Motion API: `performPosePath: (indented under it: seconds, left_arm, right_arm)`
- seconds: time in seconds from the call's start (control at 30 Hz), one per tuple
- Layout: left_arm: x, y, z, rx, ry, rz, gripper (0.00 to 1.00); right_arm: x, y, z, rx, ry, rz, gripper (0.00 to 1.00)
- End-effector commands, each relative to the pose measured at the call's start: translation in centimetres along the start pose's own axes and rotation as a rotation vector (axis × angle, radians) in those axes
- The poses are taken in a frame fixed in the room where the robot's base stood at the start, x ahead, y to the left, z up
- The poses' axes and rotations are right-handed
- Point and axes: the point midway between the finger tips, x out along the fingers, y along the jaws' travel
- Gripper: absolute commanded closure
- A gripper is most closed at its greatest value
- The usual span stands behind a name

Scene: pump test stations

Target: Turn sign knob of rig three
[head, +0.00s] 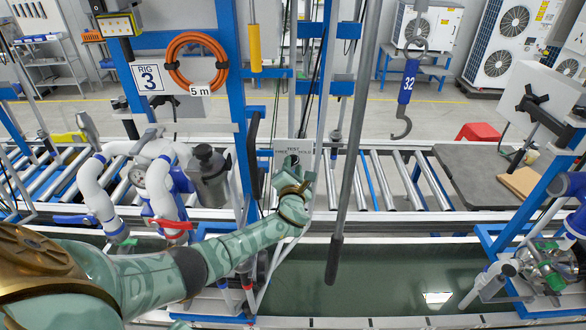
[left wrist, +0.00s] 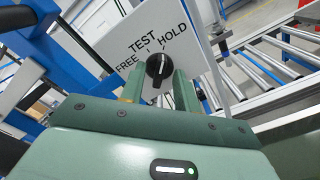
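The white sign plate (head: 293,147) of rig three hangs at the middle of the head view. In the left wrist view the sign (left wrist: 110,38) reads TEST, FREE and HOLD, with a black round knob (left wrist: 159,68) below the words. I cannot tell for sure which word the knob points to. My left gripper (head: 291,163) is in front of the sign, its back hiding the knob in the head view. In the left wrist view its two fingers (left wrist: 158,86) are apart, one on each side of the knob, with small gaps visible. My right gripper is not in view.
The RIG 3 label (head: 148,78) is on the blue frame at left, near an orange hose (head: 196,62). A grey pole (head: 352,150) hangs right of my gripper, and a hook (head: 406,90) tagged 32 further right. White pipes (head: 100,195) stand left. A water trough (head: 400,275) lies below.

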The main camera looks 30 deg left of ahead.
Motion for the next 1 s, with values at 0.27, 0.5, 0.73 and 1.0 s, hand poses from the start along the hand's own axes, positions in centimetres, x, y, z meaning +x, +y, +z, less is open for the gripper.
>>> performPosePath:
  seconds: [0.27, 0.5, 0.73, 1.0]
  left_arm:
    - [-1.9, -0.2, -0.1, -0.002, -0.001, -0.002, 0.68]
    - [-8.3, -0.1, -0.1, -0.002, 0.000, -0.004, 0.68]
    - [-13.8, -0.1, -0.1, -0.001, 0.001, -0.002, 0.68]
    - [-16.3, 0.0, 0.0, 0.000, 0.000, 0.000, 0.68]
  right_arm:
    - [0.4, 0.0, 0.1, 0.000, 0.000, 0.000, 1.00]
    - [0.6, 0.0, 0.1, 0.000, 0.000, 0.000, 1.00]
    - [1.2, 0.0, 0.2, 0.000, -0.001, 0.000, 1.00]
    - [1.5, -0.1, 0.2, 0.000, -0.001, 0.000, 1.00]
